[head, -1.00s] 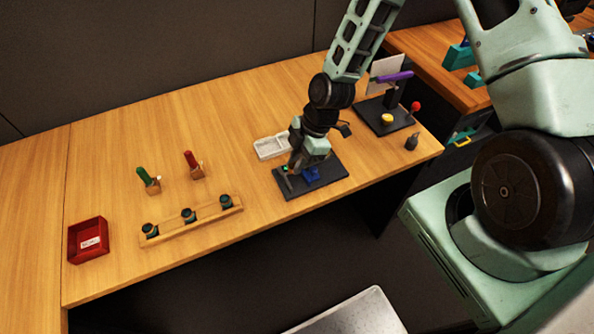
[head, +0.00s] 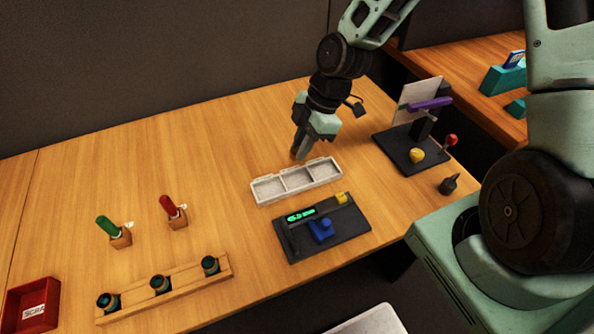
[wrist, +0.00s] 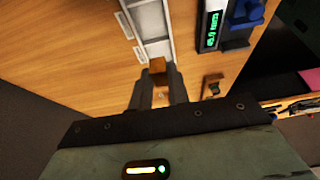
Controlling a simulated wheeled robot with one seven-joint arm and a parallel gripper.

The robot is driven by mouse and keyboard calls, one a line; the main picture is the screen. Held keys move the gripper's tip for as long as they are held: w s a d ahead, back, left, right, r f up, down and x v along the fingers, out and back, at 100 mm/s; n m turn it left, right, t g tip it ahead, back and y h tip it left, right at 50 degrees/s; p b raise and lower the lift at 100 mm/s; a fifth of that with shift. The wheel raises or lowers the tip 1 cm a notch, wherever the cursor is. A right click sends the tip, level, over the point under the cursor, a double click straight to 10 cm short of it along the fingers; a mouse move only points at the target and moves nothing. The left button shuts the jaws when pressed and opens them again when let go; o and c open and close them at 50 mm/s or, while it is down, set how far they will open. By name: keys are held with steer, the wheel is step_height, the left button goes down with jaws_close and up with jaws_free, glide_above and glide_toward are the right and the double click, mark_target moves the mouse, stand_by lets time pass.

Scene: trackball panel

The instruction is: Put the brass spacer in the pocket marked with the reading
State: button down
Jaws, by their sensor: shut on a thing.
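My gripper (head: 299,154) is above the table just behind the white tray (head: 252,188). In the wrist view its fingers (wrist: 157,88) are shut on a small brown-gold block, the brass spacer (wrist: 157,65). The spacer is hidden between the fingers in the head view. The tray has three pockets in a row, all seemingly empty, with small tabs along its back edge whose marks are too small to read. The gauge (head: 300,215) on the dark plate shows a lit green reading; its display (wrist: 212,30) also shows in the wrist view, digits not legible.
The dark plate (head: 350,246) in front of the tray carries a blue part and a yellow block. A stand with a purple bar (head: 430,104) is at the right. A wooden rack (head: 186,290), red and green handled tools and a red bin (head: 14,294) lie to the left.

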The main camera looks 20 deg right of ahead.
mark_target(296, 183)
steer(key=shift+w+f, duration=0.25)
steer(key=shift+f, duration=0.1)
step_height(296, 183, down, 9)
steer(key=shift+d+f+p, duration=0.1)
steer(key=shift+p, duration=0.3)
steer(key=shift+f, duration=0.15)
steer(key=c, duration=1.6)
jaws_free()
